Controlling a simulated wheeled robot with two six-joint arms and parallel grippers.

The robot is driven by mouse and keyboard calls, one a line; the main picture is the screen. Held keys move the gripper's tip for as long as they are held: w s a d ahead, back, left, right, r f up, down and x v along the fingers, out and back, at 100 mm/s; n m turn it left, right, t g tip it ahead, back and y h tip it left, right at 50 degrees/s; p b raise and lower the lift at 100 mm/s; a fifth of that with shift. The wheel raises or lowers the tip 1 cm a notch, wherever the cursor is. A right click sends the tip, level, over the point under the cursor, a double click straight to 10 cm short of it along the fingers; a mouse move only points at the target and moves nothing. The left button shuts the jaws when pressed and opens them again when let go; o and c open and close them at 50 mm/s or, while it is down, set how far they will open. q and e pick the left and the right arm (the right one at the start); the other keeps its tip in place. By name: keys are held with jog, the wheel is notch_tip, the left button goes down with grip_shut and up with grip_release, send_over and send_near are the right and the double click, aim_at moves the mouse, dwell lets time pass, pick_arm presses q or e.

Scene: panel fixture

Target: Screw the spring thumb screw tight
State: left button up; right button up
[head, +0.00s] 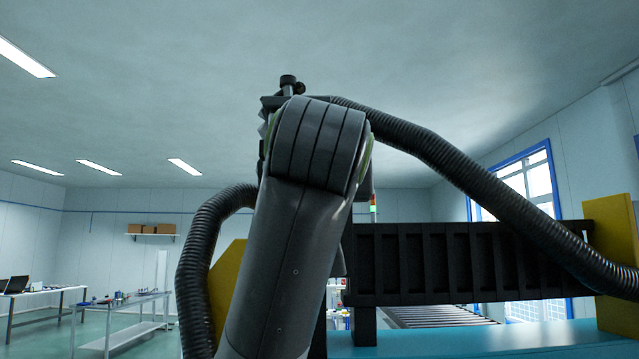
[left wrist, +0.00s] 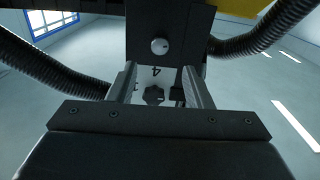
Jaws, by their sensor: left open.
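A small round silver knob, which looks like the spring thumb screw (left wrist: 160,46), sits on a black plate (left wrist: 185,22) in the left wrist view. My left gripper (left wrist: 157,67) is open, its two fingers spread apart just below the knob in that picture. The knob lies beyond the fingertips, roughly centred on the gap, and nothing is clearly held. In the head view my arm hides the gripper and the screw. My right gripper is in neither view.
In the head view, a black ribbed beam (head: 440,265) spans between yellow plates (head: 612,240) above a blue-green surface (head: 450,340). Dark hoses (head: 440,160) loop beside my arm.

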pick_arm(q)
jog(key=w+p, duration=0.4)
jog(key=w, duration=0.4)
jog(key=shift+w, duration=0.15)
jog(key=shift+c, duration=0.3)
jog(key=c, duration=0.9)
